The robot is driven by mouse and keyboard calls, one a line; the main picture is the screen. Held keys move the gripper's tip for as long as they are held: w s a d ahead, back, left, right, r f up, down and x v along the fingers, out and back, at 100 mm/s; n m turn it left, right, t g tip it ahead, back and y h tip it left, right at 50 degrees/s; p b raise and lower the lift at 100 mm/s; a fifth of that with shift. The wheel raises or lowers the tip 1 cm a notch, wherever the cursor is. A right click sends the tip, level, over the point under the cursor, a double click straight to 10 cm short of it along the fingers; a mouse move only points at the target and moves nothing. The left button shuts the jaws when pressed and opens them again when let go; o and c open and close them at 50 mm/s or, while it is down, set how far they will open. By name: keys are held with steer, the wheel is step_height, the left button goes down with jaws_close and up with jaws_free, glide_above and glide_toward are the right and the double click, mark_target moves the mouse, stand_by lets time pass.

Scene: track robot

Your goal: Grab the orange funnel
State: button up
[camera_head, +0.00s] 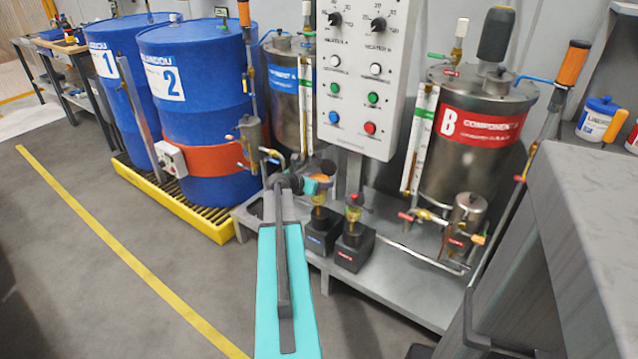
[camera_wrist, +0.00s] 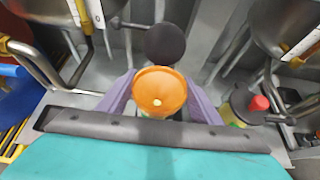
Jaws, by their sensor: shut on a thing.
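The orange funnel (camera_wrist: 160,84) shows in the wrist view from above, its wide round mouth facing the camera. My gripper (camera_wrist: 160,106) has its two purple-grey fingers on either side of it, shut on it. Something greenish shows just under the funnel. In the head view the funnel (camera_head: 322,179) is small and partly hidden by my gripper (camera_head: 316,185), over the left small black pump unit (camera_head: 318,235). I cannot tell whether the funnel still touches the unit below.
A second pump unit (camera_head: 353,250) with a red top stands close on the right. The control panel (camera_head: 362,80) hangs behind. Blue drums (camera_head: 205,60) stand left, a steel component B tank (camera_head: 460,160) right. A grey bench (camera_head: 590,190) fills the right side.

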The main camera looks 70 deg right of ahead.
step_height(320, 180, up, 10)
steer(key=p, duration=0.1)
steer(key=shift+p, duration=0.4)
steer(key=shift+f, duration=0.1)
stand_by(0.6)
